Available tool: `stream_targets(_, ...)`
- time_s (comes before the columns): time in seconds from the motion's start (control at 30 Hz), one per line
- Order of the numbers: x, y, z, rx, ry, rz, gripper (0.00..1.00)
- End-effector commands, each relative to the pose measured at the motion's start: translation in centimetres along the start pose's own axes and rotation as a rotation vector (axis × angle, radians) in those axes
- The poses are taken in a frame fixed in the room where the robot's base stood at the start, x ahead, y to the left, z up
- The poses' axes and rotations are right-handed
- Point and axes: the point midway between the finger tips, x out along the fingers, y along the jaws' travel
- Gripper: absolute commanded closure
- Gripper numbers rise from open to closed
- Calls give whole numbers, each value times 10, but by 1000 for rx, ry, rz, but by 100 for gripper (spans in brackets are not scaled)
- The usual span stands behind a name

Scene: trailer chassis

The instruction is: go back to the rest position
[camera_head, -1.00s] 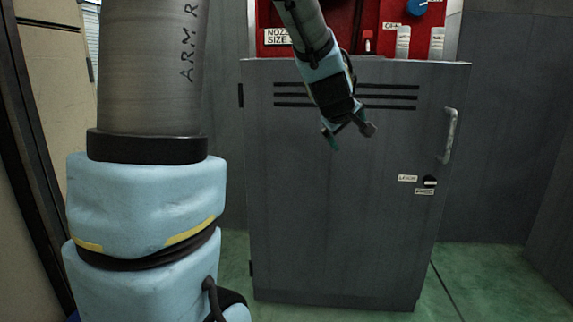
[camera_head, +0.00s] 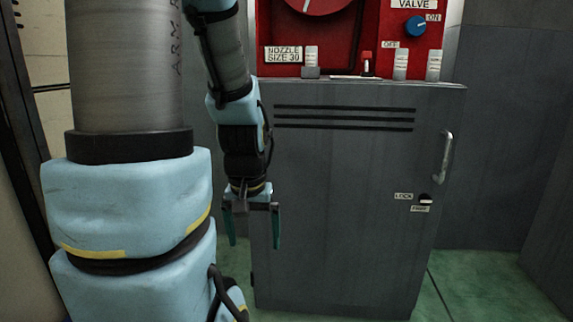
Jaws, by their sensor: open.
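My gripper (camera_head: 254,240) points down in front of the left part of the grey cabinet (camera_head: 345,220). Its two teal fingers are spread apart, with nothing between them. My forearm comes down from the top of the view, just right of my large upper-arm column, and the gripper hangs nearly vertical. I cannot tell how far the fingers are from the cabinet door.
The cabinet has a handle (camera_head: 446,157) and a lock knob (camera_head: 425,199) on its right side. Green floor (camera_head: 480,280) is clear at the right.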

Motion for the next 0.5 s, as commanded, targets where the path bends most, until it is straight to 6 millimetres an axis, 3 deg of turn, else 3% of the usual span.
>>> stream_targets(0.03, -29, 0, -4, 0, 1, 0, 0)
stream_targets(0.5, -172, 1, -24, -1, 2, 1, 0)
